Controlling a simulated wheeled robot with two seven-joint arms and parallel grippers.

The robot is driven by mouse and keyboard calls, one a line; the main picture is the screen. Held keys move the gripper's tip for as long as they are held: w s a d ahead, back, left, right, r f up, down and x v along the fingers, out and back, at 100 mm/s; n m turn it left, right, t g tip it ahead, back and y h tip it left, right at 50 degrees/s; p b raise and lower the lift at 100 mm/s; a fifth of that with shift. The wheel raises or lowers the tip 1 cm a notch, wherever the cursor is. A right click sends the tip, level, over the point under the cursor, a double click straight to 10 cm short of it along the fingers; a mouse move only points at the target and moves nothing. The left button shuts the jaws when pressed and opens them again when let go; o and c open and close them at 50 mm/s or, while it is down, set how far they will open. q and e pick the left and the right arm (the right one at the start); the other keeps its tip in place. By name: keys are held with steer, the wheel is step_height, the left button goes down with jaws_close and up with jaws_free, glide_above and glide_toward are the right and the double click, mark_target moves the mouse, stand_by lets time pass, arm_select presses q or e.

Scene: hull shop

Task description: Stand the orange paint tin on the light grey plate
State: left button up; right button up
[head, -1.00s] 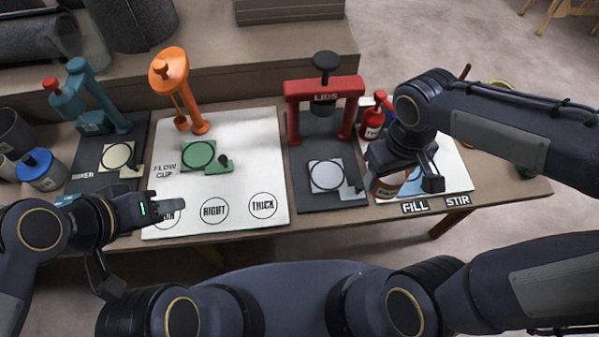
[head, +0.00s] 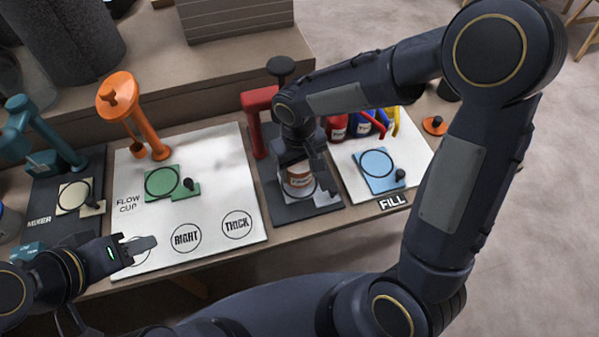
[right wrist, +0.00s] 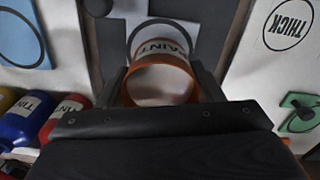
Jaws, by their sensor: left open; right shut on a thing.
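My right gripper (head: 302,163) is shut on the orange paint tin (head: 298,179), which has a white label. The tin is upright over the light grey plate (head: 326,198) at the red lids press. In the right wrist view the orange tin (right wrist: 160,82) sits between the two fingers, with the light grey plate (right wrist: 131,10) and part of its circle behind it. I cannot tell whether the tin's base touches the plate. The arm and tin hide most of the plate in the head view. My left gripper (head: 140,245) is open and empty over the white board's lower left.
The red press (head: 257,103) stands just behind the tin. Red, blue and yellow tint bottles (head: 362,124) stand to the right, behind a blue plate (head: 377,170). A green plate (head: 160,183) and an orange stand (head: 134,112) are on the left. The white board's middle is clear.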

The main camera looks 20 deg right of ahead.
step_height(320, 180, down, 3)
steer(key=shift+r, duration=0.2)
steer(key=shift+f+b, duration=0.2)
steer(key=shift+b, duration=0.15)
steer(key=o, duration=1.1)
steer(key=shift+d, duration=0.1)
steer(key=shift+o, duration=0.2)
steer(key=shift+r, duration=0.15)
steer(key=shift+r+p, duration=0.3)
step_height(320, 180, up, 12)
steer(key=p, duration=0.2)
steer(key=shift+f+p, duration=0.2)
steer(key=shift+p, duration=0.1)
